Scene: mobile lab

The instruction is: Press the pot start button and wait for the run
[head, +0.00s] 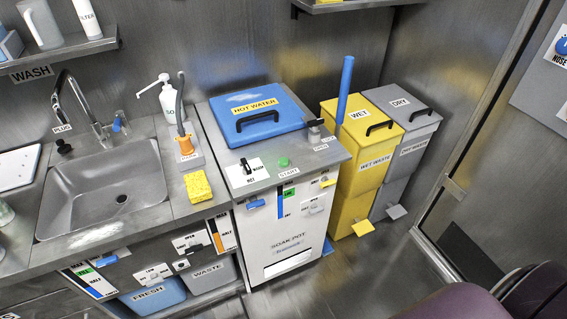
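The soak pot (288,232) is a white-fronted cabinet with a metal top, standing right of the sink counter. Its blue lid (262,120), labelled HOT WATER, lies shut with a black handle on it. The round green start button (284,162) sits on the metal top in front of the lid, behind a START label. A small black lever (246,167) stands on a white dial plate to its left. The front panel carries small labels and a vertical blue and green strip. Neither of my grippers shows in the head view, and nothing touches the button.
Left of the pot are a sink (105,190), a yellow sponge (198,187) and a soap bottle (172,103). A yellow wet bin (357,165) with a blue stick at its lid and a grey dry bin (402,150) stand right. A purple rounded surface fills the lower right.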

